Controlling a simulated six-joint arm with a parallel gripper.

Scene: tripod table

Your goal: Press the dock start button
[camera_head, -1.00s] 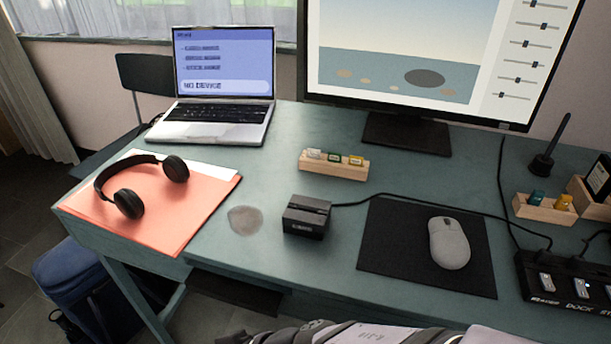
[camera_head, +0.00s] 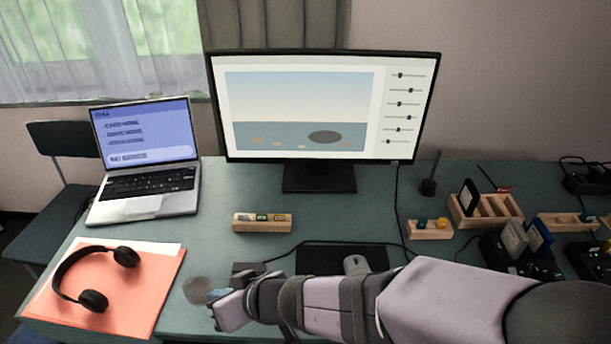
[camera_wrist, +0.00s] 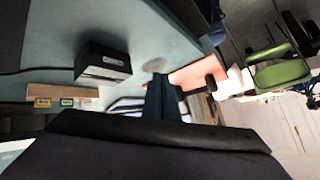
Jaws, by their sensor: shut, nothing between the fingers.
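The black dock (camera_head: 515,258) stands at the right of the desk, with upright cards or drives in it. I cannot make out a start button on it. My gripper (camera_head: 216,296) is at the desk's front left, beside the round grey patch (camera_head: 196,290) and far left of the dock. Its blue fingers (camera_wrist: 163,97) are shut and empty in the wrist view. A small black box (camera_wrist: 103,66) with a cable shows there; in the head view it is partly hidden behind my arm (camera_head: 246,270). The dock cannot be made out in the wrist view.
An orange folder (camera_head: 130,300) with headphones (camera_head: 92,298) lies at the left, near a laptop (camera_head: 150,180). A monitor (camera_head: 320,110) stands at the back. Small wooden racks (camera_head: 262,222) (camera_head: 430,231) stand mid-desk. My arm partly covers the black mat (camera_head: 318,258) and mouse (camera_head: 355,264).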

